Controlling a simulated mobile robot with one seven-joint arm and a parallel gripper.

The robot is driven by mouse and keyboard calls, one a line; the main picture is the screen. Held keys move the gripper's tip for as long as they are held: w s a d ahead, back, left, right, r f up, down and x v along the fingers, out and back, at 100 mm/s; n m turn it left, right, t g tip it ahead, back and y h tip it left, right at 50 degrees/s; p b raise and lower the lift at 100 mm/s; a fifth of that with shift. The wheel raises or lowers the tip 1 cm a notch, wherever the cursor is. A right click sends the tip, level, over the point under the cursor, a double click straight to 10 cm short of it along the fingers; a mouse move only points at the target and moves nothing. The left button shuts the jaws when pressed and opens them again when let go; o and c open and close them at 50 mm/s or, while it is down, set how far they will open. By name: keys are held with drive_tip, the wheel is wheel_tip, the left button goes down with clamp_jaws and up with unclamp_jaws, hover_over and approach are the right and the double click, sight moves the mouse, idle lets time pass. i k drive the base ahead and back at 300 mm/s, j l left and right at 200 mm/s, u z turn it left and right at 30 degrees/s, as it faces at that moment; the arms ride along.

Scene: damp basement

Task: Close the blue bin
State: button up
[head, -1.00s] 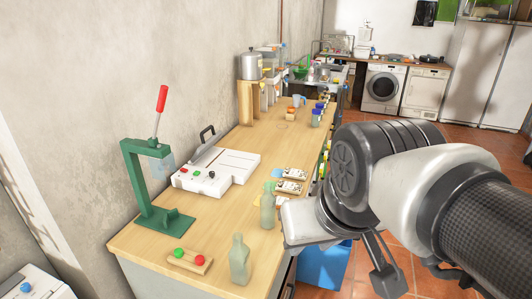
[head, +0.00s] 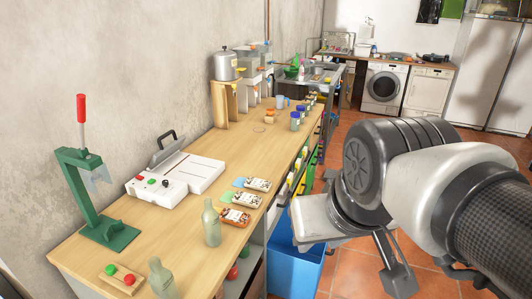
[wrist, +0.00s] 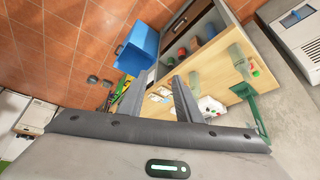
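The blue bin (head: 296,266) stands at the right side of the workbench, low near the floor, partly hidden by my arm in the head view. In the wrist view the blue bin (wrist: 138,45) is at the upper middle, tilted by the camera angle, beside the bench's shelves. Its blue sides show, but I cannot tell clearly how its lid stands. My gripper (wrist: 160,82) has its two fingers apart with nothing between them. It is in the air, apart from the bin. In the head view my arm reaches in from the right.
The workbench (head: 150,238) holds a green press (head: 90,200), a white device (head: 178,180), bottles and small packets. Open shelves with jars (wrist: 193,47) are beside the bin in the wrist view. Tiled floor (head: 350,270) is clear to the right.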

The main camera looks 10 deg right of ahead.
sight(291, 274)
drive_tip(key=i+l, duration=0.1)
drive_tip(key=l, duration=0.65)
drive_tip(key=i+l, duration=0.15)
drive_tip(key=l, duration=0.25)
drive_tip(key=i+l, duration=0.35)
drive_tip(key=i+j, duration=0.15)
drive_tip(key=i+j+u, duration=0.15)
drive_tip(key=i, duration=0.25)
